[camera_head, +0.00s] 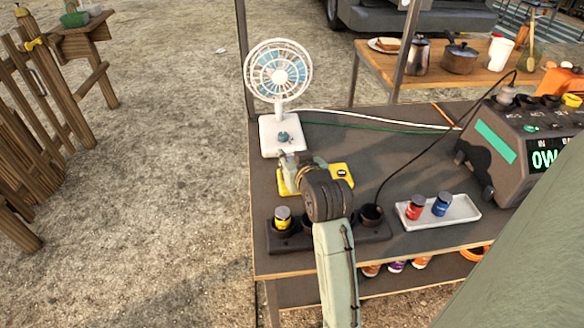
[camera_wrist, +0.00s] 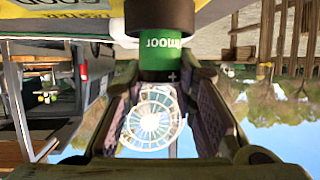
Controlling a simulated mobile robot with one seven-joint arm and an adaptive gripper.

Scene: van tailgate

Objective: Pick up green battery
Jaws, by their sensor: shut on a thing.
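The green battery (camera_wrist: 160,44) is between the two fingers of my gripper (camera_wrist: 160,80) in the wrist view, which is upside down. A dark band and a plus sign show on its end nearer the palm. Its other end meets a wider black ring; I cannot tell whether that is a socket or part of the battery. In the head view my wrist hides the battery. There my gripper (camera_head: 290,160) is over the yellow tester (camera_head: 336,176), just in front of the fan. The tester also shows in the wrist view (camera_wrist: 60,27).
A black holder (camera_head: 290,246) has a yellow battery (camera_head: 283,218) in its left end and an empty hole at right. A white tray (camera_head: 464,214) holds a red battery (camera_head: 415,207) and a blue one (camera_head: 441,204). A white fan (camera_head: 281,133) and a large display unit (camera_head: 500,150) stand behind.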

